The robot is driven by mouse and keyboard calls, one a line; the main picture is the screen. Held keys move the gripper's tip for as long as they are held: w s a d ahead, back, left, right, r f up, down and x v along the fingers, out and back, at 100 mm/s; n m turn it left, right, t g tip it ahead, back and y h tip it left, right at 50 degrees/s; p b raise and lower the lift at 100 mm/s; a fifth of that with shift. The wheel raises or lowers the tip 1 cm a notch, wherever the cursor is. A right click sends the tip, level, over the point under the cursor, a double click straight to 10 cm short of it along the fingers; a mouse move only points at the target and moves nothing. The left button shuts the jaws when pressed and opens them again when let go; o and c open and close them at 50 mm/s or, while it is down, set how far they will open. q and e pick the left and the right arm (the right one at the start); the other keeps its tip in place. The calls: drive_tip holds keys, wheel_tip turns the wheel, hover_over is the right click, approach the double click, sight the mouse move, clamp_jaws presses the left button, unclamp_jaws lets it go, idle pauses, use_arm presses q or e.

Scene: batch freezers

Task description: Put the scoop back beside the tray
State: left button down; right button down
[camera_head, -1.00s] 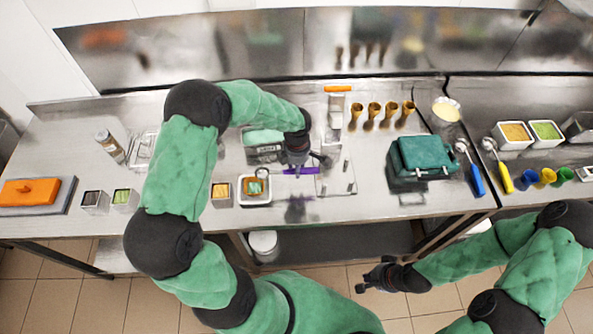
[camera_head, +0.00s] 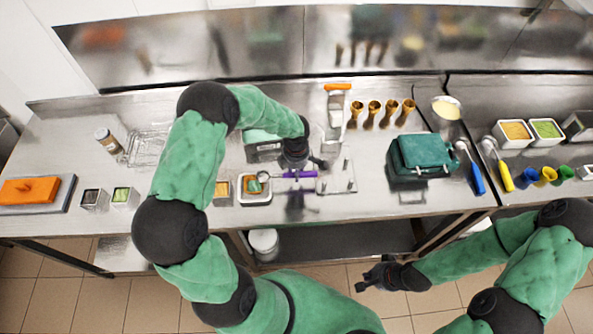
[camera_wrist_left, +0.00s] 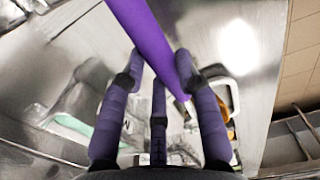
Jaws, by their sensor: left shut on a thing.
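The scoop has a purple handle (camera_head: 296,174) and a small round head (camera_head: 263,176). My left gripper (camera_head: 305,166) is shut on the handle. In the left wrist view its purple fingers (camera_wrist_left: 160,95) close around the purple handle (camera_wrist_left: 140,30). The scoop head is over or at the right part of a small white tray (camera_head: 241,201) with orange and teal contents; I cannot tell whether it touches. The tray's white rim also shows in the left wrist view (camera_wrist_left: 235,95). My right gripper (camera_head: 368,279) looks open and empty, in front of the counter.
A metal plate with pegs (camera_head: 338,184) lies just right of the scoop. A green-lidded box (camera_head: 422,155) and gold cones (camera_head: 373,113) stand to the right. Bare counter lies along the front edge.

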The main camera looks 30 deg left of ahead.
use_arm(q)
drive_tip(key=shift+f+b, duration=0.35)
drive_tip(key=shift+b, duration=0.05)
drive_tip(key=c, duration=0.9)
unclamp_jaws()
drive_tip(key=shift+r, duration=0.1)
drive_tip(key=shift+r+p, duration=0.4)
drive_tip(key=shift+p, duration=0.2)
wheel_tip(320, 180, up, 12)
drive_tip(key=shift+r, duration=0.15)
drive_tip(key=shift+s, duration=0.1)
